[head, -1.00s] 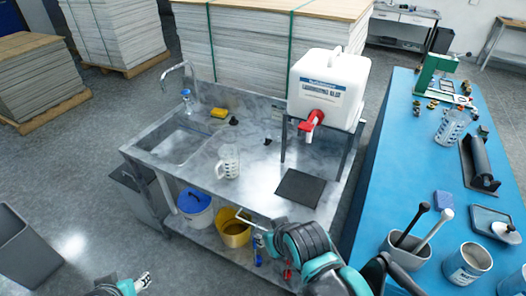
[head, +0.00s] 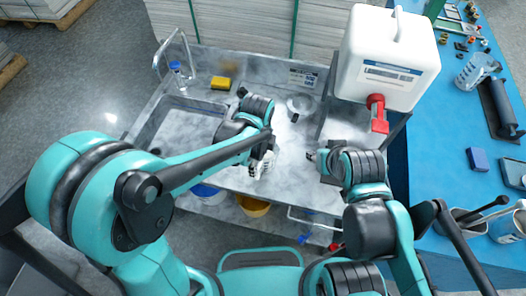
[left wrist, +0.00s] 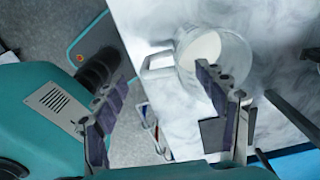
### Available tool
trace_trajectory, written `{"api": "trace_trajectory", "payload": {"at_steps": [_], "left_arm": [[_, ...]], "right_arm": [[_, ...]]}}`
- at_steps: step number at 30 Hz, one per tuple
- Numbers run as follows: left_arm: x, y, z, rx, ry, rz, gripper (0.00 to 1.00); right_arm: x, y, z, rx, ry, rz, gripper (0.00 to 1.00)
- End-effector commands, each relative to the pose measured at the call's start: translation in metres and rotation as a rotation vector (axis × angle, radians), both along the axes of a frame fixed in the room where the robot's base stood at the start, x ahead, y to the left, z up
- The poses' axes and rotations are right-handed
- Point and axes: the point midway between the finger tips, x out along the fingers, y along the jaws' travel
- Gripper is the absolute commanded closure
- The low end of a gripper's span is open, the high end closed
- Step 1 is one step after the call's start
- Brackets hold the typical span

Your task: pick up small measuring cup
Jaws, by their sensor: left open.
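The measuring cup (head: 262,165), clear with dark marks, stands on the grey marbled counter, partly hidden by my left gripper (head: 258,142) in the head view. In the left wrist view, the cup (left wrist: 222,52) shows from above with a pale round bottom and its handle (left wrist: 157,66) pointing left. There my left gripper (left wrist: 160,85) is open and empty. One finger overlaps the cup's near side; whether it touches cannot be told. The handle shows between and beyond the fingers. My right gripper (head: 318,158) is right of the cup; its opening cannot be made out.
A white glue canister (head: 388,60) with a red tap stands at the right. A sink (head: 180,118), yellow sponge (head: 221,83) and small black pieces lie on the counter. Another measuring jug (head: 476,70) stands on the blue table. A yellow bucket (head: 252,206) is below the counter.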

Motion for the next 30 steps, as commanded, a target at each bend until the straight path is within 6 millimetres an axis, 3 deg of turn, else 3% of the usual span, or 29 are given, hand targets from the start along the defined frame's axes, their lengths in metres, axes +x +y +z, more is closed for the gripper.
{"api": "trace_trajectory", "payload": {"at_steps": [1,11,18,28,30], "left_arm": [[0.0,0.0,-0.008,0.0,0.0,0.0,0.28],[0.001,0.0,-0.042,-0.001,-0.002,0.003,0.28],[0.003,0.001,-0.078,-0.001,-0.002,0.003,0.28],[0.003,0.001,-0.084,-0.001,-0.002,0.004,0.28],[0.003,0.001,-0.084,-0.001,-0.002,0.004,0.44]], "right_arm": [[-0.001,0.0,-0.008,0.0,0.001,0.0,0.6],[0.0,0.0,-0.019,0.0,0.0,0.0,0.6],[0.0,0.0,-0.033,0.0,0.0,0.0,0.6],[0.0,0.0,-0.033,0.0,0.0,0.0,0.6],[0.0,0.0,-0.033,0.0,0.0,0.0,0.6]]}}
